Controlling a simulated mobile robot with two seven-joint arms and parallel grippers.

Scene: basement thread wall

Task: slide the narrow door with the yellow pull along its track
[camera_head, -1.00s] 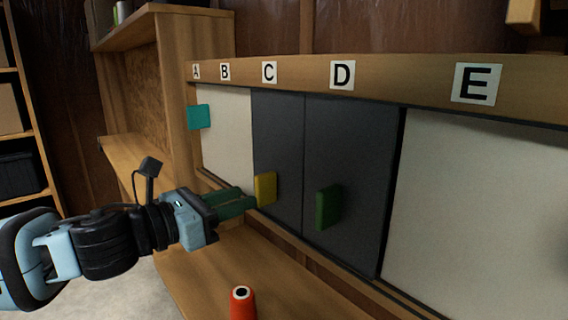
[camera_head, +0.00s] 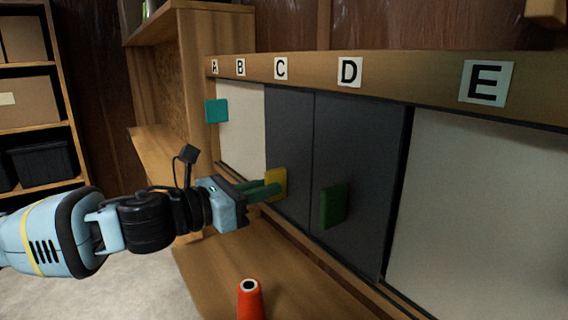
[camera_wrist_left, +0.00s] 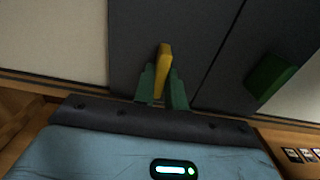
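The narrow dark grey door (camera_head: 289,140) stands in the track under the letter C, between a white panel on its left and another dark door on its right. Its yellow pull (camera_head: 282,183) is an upright block near the door's left edge. My left gripper (camera_head: 270,190) reaches in from the left, with its green fingers at the pull. In the left wrist view the yellow pull (camera_wrist_left: 163,62) stands between the two fingers (camera_wrist_left: 162,88), which look closed on its sides. My right gripper is in no view.
The neighbouring dark door (camera_head: 355,150) has a green pull (camera_head: 333,205) close on the right. A teal pull (camera_head: 216,111) is at the far left. A red-orange spool (camera_head: 250,299) stands on the wooden ledge below. Shelves with boxes (camera_head: 28,102) are at the left.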

